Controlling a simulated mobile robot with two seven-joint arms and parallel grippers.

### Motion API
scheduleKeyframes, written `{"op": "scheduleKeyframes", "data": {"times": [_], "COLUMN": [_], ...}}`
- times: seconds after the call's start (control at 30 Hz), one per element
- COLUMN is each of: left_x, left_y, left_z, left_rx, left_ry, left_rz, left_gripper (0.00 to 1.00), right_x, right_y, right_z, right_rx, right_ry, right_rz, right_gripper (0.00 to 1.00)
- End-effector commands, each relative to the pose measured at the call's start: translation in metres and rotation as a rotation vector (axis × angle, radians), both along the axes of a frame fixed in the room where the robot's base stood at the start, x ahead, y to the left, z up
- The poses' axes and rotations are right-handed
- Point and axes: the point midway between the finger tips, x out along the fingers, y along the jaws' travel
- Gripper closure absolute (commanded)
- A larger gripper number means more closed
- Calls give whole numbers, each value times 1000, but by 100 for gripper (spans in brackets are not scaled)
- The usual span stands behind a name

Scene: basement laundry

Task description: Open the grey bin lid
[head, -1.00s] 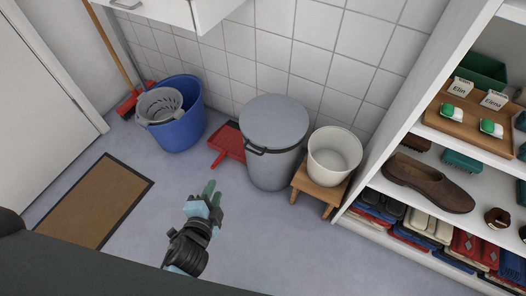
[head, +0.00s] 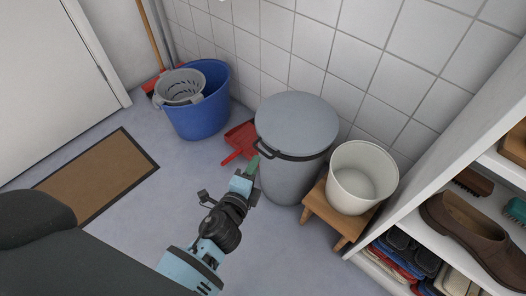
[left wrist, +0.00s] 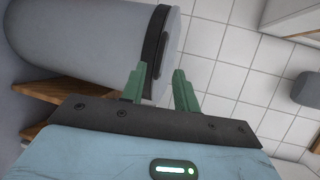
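The grey bin (head: 287,182) stands upright on the floor with its round grey lid (head: 297,120) closed. A dark band runs under the lid, with a dark handle (head: 264,151) on the side facing my left gripper. My left gripper (head: 253,167) is just in front of the bin, close to the handle and a little below it in the picture. In the left wrist view its two green fingers (left wrist: 161,84) are apart with nothing between them. The dark band and handle (left wrist: 158,55) lie just beyond the fingertips there. My right gripper is not in view.
A white bucket (head: 362,178) on a wooden stool (head: 338,216) stands close to the bin's right. A red dustpan (head: 240,141) lies behind left, near a blue bucket (head: 199,118). A shoe shelf (head: 427,160) is at right. The floor left of my arm is clear up to the mat (head: 98,180).

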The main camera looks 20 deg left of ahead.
Motion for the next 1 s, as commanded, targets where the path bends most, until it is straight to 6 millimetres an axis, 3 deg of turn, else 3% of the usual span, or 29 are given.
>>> {"op": "scheduleKeyframes", "data": {"times": [0.5, 0.9, 1.0], "left_x": [65, 71, 71], "left_y": [3, 4, 4], "left_z": [-15, -15, -15], "left_rx": [1, -1, -1], "left_ry": [1, 1, 1], "left_rz": [-1, 0, 0], "left_gripper": [69, 69, 81], "right_x": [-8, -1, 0], "right_y": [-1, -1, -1], "right_z": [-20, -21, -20], "right_rx": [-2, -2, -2], "right_ry": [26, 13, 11], "right_rz": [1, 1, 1], "right_gripper": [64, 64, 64]}}
